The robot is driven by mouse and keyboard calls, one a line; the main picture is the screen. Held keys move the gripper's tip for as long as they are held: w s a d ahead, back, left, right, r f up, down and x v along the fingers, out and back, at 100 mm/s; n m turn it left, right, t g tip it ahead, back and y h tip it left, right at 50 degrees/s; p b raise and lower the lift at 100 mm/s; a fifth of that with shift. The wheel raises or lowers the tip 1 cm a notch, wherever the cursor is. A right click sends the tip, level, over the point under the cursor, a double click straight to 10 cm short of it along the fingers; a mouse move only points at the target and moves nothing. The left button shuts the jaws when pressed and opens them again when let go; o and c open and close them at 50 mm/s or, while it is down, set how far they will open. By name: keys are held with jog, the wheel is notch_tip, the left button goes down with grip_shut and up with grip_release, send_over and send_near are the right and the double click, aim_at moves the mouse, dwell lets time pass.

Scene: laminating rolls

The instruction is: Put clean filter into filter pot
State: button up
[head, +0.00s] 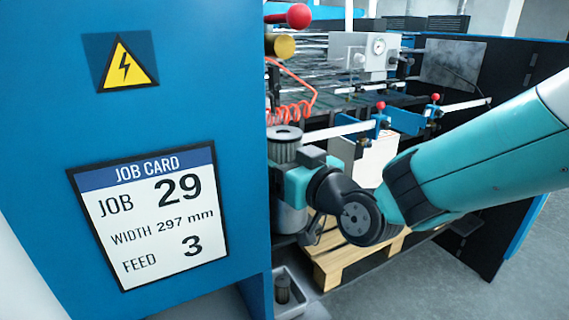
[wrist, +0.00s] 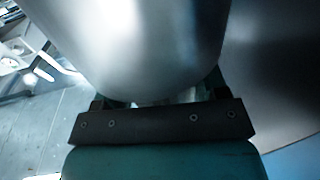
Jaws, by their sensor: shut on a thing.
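The clean filter (head: 284,152), a pale grey cylinder with a darker ringed top, is upright in the head view beside the blue panel's right edge. My gripper (head: 296,172) is at its side and shut on it; the fingertips are mostly hidden. The filter pot (head: 291,218), a silver cylinder, is directly below the filter, partly covered by my wrist. I cannot tell whether the filter's lower end is inside the pot. In the wrist view a large smooth metallic cylinder (wrist: 140,45) fills the upper middle, just beyond the gripper's dark bar.
A grey tray (head: 311,309) on the floor below holds a small dark cylinder (head: 282,289). A wooden pallet (head: 345,262) stands behind my wrist. The blue panel with the job card (head: 150,215) is close on the left. A coiled orange hose (head: 290,112) hangs just above the filter.

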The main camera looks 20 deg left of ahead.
jog(key=shift+f, duration=0.25)
jog(key=o, duration=0.9)
jog(key=shift+r, duration=0.1)
jog(key=shift+r+p, duration=0.5)
jog(key=b+v, duration=0.6)
jog(key=v, duration=0.6)
